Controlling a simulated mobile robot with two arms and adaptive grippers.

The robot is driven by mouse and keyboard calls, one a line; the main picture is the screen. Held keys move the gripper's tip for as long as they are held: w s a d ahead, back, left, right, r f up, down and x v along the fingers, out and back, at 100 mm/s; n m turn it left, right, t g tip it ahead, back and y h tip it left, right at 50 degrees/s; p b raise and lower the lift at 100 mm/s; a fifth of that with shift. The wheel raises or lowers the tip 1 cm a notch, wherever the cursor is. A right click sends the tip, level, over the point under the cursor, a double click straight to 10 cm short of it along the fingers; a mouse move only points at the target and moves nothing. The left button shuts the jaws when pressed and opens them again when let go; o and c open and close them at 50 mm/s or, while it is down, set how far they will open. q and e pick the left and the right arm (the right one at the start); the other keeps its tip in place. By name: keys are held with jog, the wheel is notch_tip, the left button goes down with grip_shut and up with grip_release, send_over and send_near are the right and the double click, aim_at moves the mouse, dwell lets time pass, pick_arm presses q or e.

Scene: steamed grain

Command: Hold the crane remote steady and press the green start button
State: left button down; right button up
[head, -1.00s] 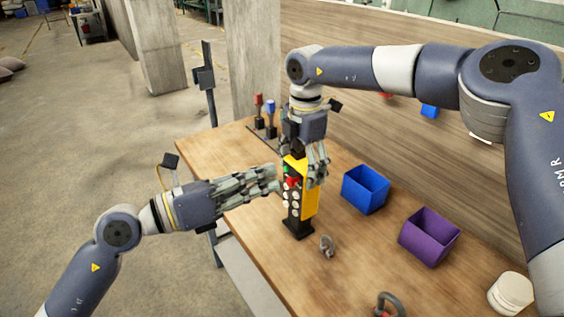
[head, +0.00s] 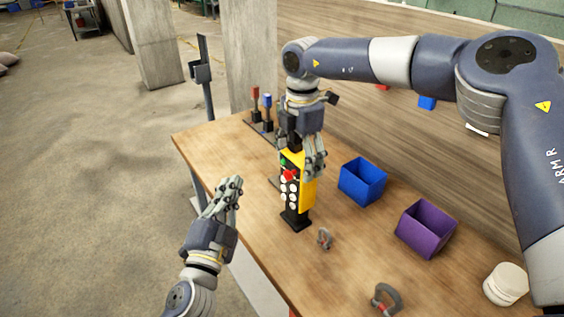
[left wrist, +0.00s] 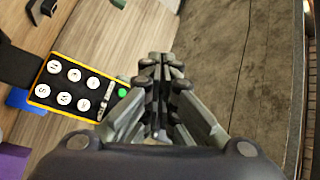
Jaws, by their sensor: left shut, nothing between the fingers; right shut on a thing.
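The crane remote (head: 309,195) is yellow with a black button face and stands upright on a black base on the table. Its green start button (head: 283,161) is near the top, above a red button (head: 290,175) and several white buttons. My right gripper (head: 312,160) is shut on the remote's upper part from above, hiding some of its top. My left gripper (head: 231,186) is shut and empty, left of the remote and apart from it, over the table's left edge. In the left wrist view the green button (left wrist: 122,92) shows just left of the closed fingers (left wrist: 160,68).
The wooden table (head: 262,235) also holds a blue bin (head: 362,183), a purple bin (head: 425,230), a white jar (head: 505,285), shackles (head: 385,298) and a stand with red and blue handles (head: 268,103). A post (head: 205,85) stands beyond the left edge.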

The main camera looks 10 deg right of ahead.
pick_arm(q)
jog(key=w+d, duration=0.4)
jog(key=d, duration=0.4)
dwell(0.4)
dwell(1.3)
jog(key=shift+w+d, duration=0.15)
jog(key=shift+d, duration=0.2)
jog(key=shift+w+d+r, duration=0.1)
jog(key=shift+w+d, duration=0.1)
jog(key=shift+d, duration=0.25)
dwell(0.6)
jog(key=shift+w+d+r, duration=0.15)
jog(key=shift+d+r, duration=0.05)
dwell(0.4)
dwell(0.3)
jog(key=shift+s+a+r, duration=0.3)
jog(key=shift+s+a, duration=0.25)
jog(key=shift+a, duration=0.15)
